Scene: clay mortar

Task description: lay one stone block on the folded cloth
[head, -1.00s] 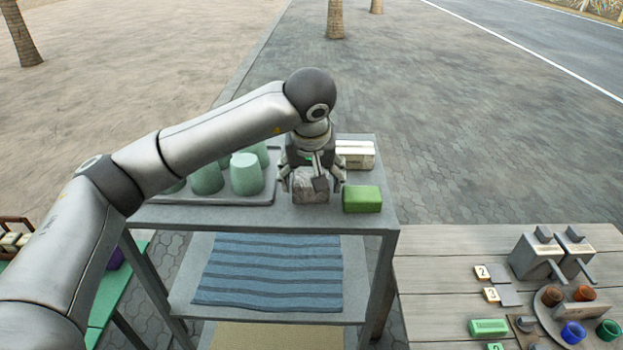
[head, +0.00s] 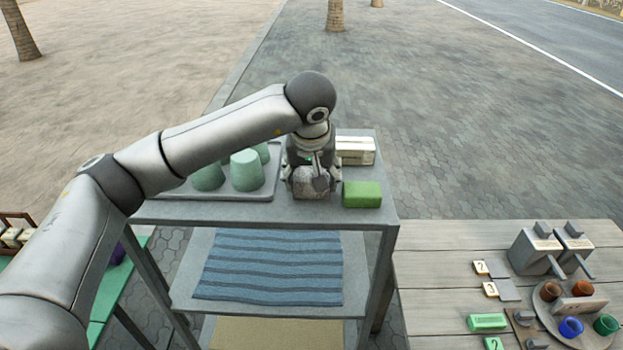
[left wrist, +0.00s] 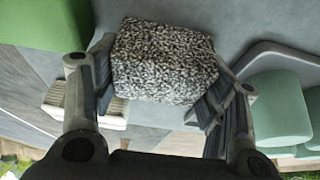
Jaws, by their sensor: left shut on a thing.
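A grey speckled stone block (head: 309,186) sits at the front of the cart's top shelf. My left gripper (head: 312,178) reaches down over it and is shut on it. In the left wrist view the stone block (left wrist: 165,62) is between the two fingers of the left gripper (left wrist: 158,85), with a pad against each side. I cannot tell whether the block has left the shelf surface. A blue striped cloth (head: 268,268) lies flat on the lower shelf, below the block. My right gripper is not in view.
A green block (head: 362,194) stands just right of the stone block. A pale box (head: 356,150) is behind it. A grey tray (head: 262,190) with green cups (head: 246,170) is on the left. A wooden table (head: 440,262) with small items stands at right.

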